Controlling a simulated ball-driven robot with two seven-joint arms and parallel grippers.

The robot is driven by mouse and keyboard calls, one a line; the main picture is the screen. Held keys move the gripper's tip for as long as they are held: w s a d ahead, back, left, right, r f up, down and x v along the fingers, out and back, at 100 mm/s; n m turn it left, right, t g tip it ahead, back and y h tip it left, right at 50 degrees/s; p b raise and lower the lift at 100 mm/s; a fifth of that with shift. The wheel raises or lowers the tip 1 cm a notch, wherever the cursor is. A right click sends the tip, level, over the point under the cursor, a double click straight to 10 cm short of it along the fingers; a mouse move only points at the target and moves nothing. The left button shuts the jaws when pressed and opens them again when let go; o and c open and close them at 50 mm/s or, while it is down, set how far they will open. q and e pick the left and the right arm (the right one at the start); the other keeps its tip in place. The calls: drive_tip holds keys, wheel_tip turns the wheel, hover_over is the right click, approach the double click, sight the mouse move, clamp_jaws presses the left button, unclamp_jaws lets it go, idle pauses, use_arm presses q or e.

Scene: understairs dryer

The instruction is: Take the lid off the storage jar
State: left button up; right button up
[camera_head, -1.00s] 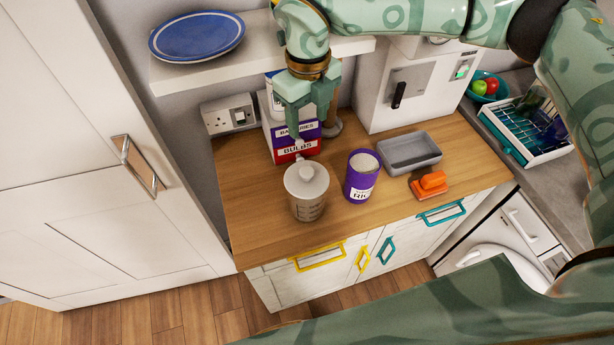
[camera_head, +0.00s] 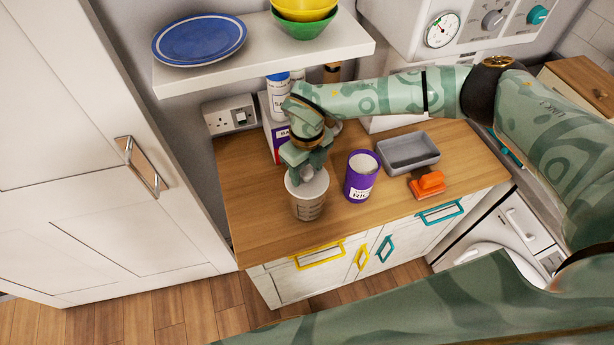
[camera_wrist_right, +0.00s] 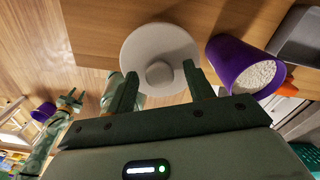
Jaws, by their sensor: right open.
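The storage jar (camera_head: 308,207) stands upright on the wooden worktop, a translucent beaker-like container with markings. Its pale round lid (camera_head: 318,187) is on top, partly hidden by my right gripper (camera_head: 307,174). In the right wrist view the lid (camera_wrist_right: 140,48) is seen from above with its round knob (camera_wrist_right: 159,74). My right gripper's fingers are spread on either side of the knob, with gaps visible; it is open and holds nothing. A small green arm end, apparently my left gripper (camera_wrist_right: 70,99), shows far off in the right wrist view; its opening is unclear.
A purple tub (camera_head: 360,178) with white contents stands close right of the jar. Beyond are a grey tray (camera_head: 409,153) and an orange object (camera_head: 428,184). A purple-labelled box (camera_head: 279,143) stands behind. A shelf (camera_head: 200,75) overhangs the back; worktop left of the jar is clear.

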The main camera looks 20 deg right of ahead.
drive_tip(key=c, duration=1)
